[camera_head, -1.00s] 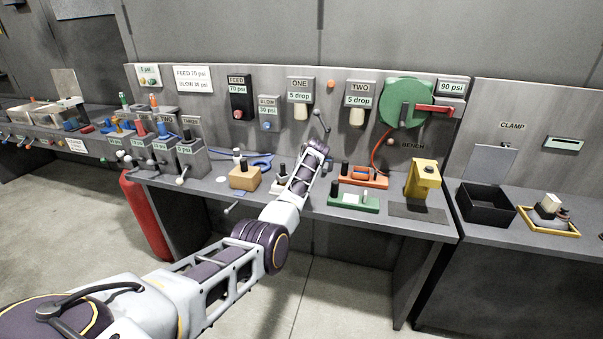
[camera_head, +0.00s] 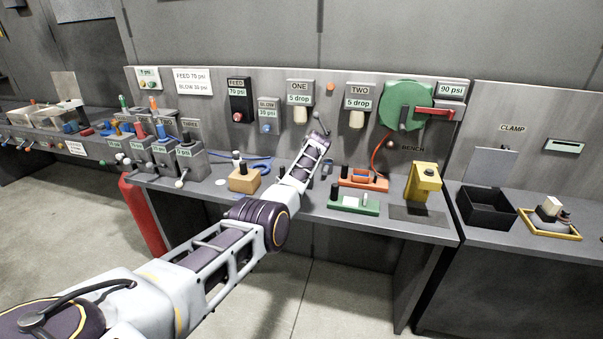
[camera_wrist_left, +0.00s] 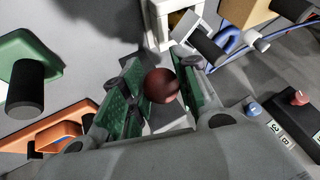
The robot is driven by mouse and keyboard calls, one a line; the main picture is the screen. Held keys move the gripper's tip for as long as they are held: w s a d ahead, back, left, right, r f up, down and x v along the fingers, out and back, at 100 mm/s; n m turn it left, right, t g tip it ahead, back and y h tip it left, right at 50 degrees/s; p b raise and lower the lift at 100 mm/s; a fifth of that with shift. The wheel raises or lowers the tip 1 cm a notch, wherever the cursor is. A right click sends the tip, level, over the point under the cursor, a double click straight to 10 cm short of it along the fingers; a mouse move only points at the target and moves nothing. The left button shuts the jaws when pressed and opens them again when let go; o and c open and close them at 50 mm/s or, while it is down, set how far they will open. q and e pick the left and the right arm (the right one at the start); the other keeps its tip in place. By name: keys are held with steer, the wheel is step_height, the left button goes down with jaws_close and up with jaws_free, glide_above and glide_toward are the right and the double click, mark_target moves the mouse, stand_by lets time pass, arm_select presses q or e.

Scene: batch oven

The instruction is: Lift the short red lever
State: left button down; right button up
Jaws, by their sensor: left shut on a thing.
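A dark red ball knob (camera_wrist_left: 160,85) sits between the green finger pads of my left gripper (camera_wrist_left: 150,92) in the wrist view. The gripper is shut on this red knob. The rest of the lever is mostly hidden by the fingers and the knob. In the head view my left arm reaches over the bench, with its gripper end (camera_head: 318,140) near the back panel below the ONE and TWO boxes. The arm hides the red knob there. A thin grey rod with a small ball (camera_head: 316,115) shows just above the gripper end. My right gripper is not in view.
A tan block (camera_head: 243,180) stands left of my arm. An orange fixture (camera_head: 363,181), a green fixture (camera_head: 353,203) and a yellow press (camera_head: 424,180) stand to its right. A green reel (camera_head: 405,103) hangs on the panel. A black bin (camera_head: 485,209) is farther right.

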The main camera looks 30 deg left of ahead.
arm_select(q)
steer(key=shift+a+r, duration=0.15)
steer(key=c, duration=1.4)
jaws_free()
steer(key=shift+w, duration=0.1)
steer(key=shift+c, duration=0.2)
steer(key=o, duration=0.4)
steer(key=shift+d, duration=0.2)
steer(key=shift+v, duration=5.8)
